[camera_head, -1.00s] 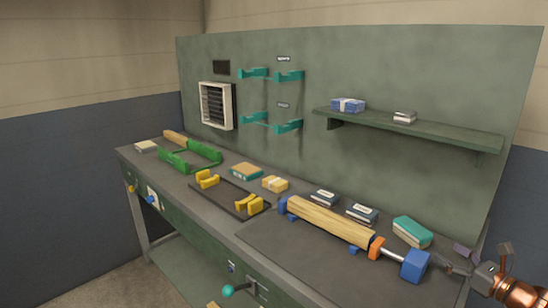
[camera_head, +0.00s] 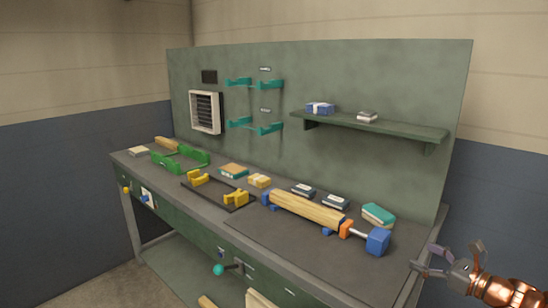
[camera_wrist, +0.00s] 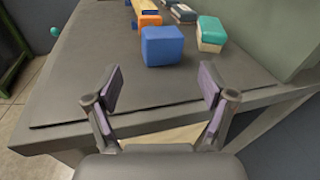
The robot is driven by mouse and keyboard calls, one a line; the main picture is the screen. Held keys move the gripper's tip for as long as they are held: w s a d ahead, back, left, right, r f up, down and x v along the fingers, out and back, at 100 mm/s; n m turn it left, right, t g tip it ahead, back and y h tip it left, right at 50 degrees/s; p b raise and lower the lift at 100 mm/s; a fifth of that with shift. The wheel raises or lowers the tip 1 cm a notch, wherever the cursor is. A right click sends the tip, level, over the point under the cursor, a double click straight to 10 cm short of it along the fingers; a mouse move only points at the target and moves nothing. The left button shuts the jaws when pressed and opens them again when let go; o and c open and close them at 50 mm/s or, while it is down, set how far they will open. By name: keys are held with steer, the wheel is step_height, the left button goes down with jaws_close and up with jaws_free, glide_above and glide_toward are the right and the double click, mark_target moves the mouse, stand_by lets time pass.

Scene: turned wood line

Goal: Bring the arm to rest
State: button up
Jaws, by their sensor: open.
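My gripper (camera_head: 450,252) is open and empty, off the right end of the workbench (camera_head: 275,247). In the head view the blue block (camera_head: 378,241) sits at the right end of a fixture holding a pale wooden workpiece (camera_head: 305,207) lying lengthwise. An orange part (camera_head: 346,229) stands between them.
A teal-topped box (camera_head: 378,215) stands behind the blue block. Yellow holders (camera_head: 236,198) and a green cradle (camera_head: 194,158) lie further left. A shelf (camera_head: 370,125) and teal hooks (camera_head: 255,125) are on the back panel. The bench's near right corner is bare.

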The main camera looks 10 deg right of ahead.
steer(key=s+a+r+n+g+y+p, duration=0.15)
steer(key=a+r+n+g, duration=0.35)
steer(key=a, duration=0.7)
steer(key=s+a+n+g+y, duration=0.25)
steer(key=a+n, duration=0.45)
steer(key=a, duration=0.5)
steer(key=s+a+n+g+h+p, duration=0.2)
steer(key=s+a+n+g, duration=0.5)
steer(key=s+a, duration=0.35)
steer(key=s+d+n+g+h+p, duration=0.1)
steer(key=s+d+n+h, duration=0.2)
steer(key=s, duration=0.6)
steer(key=s+d+f+n+g+h+p, duration=0.1)
steer(key=s+d+n+h, duration=0.2)
steer(key=s+n+h, duration=0.3)
steer(key=s+n, duration=0.1)
steer(key=s, duration=0.2)
steer(key=shift+s+d+f+g+h, duration=0.2)
steer(key=shift+f+g+h, duration=0.1)
steer(key=shift+g+h, duration=0.1)
steer(key=shift+w, duration=0.1)
steer(key=shift+c, duration=0.3)
